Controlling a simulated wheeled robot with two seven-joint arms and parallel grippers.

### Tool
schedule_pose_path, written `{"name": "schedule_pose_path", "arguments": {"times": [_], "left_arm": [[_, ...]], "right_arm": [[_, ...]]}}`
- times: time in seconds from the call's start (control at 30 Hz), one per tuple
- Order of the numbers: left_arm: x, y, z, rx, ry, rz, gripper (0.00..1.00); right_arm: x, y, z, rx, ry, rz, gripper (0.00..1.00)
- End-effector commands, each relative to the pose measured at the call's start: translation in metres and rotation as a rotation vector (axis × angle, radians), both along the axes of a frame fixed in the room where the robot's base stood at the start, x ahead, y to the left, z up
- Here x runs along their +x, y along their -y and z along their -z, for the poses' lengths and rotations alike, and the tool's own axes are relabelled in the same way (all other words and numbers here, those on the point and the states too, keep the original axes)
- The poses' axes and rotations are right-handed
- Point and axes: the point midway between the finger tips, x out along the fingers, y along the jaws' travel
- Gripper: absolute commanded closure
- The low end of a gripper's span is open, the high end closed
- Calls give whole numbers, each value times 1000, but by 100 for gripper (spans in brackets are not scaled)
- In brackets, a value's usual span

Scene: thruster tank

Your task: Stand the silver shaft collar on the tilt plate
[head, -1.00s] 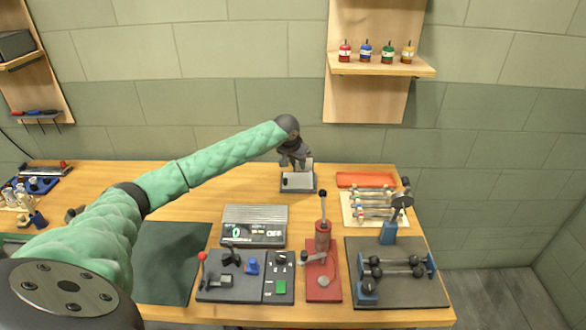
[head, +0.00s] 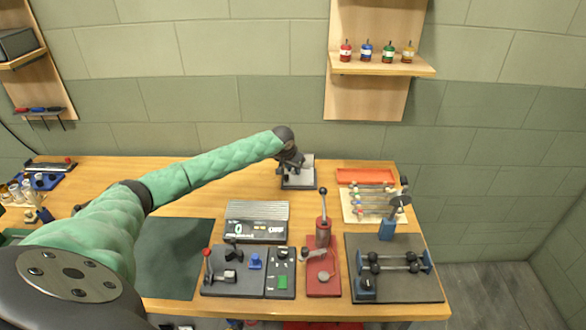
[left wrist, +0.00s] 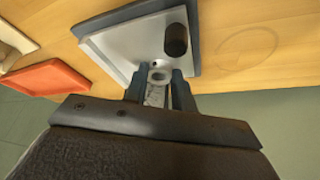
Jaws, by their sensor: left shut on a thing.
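The tilt plate is a light silver square on a dark base, at the back of the bench in the head view (head: 306,172). It fills the upper middle of the left wrist view (left wrist: 118,45), with a dark cylinder (left wrist: 176,40) on it. My left gripper (left wrist: 160,73) is shut on the silver shaft collar (left wrist: 157,88), a pale ring between the fingers. The fingertips are over the plate's near edge; whether the collar touches the plate I cannot tell. In the head view my left gripper (head: 291,165) covers part of the plate and hides the collar. My right gripper is out of view.
A grey scale (head: 257,222) stands in front of the plate. An orange tray (head: 365,176) and a rack of rods (head: 350,207) are to its right. A red press (head: 323,260) and a dark fixture board (head: 395,285) are nearer. Bare bench lies left of the plate.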

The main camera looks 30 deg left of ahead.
Motion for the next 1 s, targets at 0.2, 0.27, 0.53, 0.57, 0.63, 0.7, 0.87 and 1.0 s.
{"name": "schedule_pose_path", "arguments": {"times": [0.2, 0.27, 0.53, 0.57, 0.63, 0.7, 0.87, 1.0], "left_arm": [[0, 0, 2, 0, 0, 0, 64], [0, 0, 2, 0, 0, 0, 53], [0, 0, 2, 0, 0, 0, 52], [0, 0, 1, 0, 0, 0, 52], [-1, 0, -2, 1, 1, 0, 52], [-3, -1, -6, 1, 0, 0, 52], [-13, 0, -28, 2, 2, 1, 52], [-23, 0, -54, 1, 3, 1, 52]], "right_arm": [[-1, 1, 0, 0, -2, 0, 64], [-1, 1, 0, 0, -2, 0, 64], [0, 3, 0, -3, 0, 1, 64], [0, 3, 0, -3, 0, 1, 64], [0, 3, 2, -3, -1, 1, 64], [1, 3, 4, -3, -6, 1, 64], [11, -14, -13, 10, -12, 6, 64], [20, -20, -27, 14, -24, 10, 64]]}}
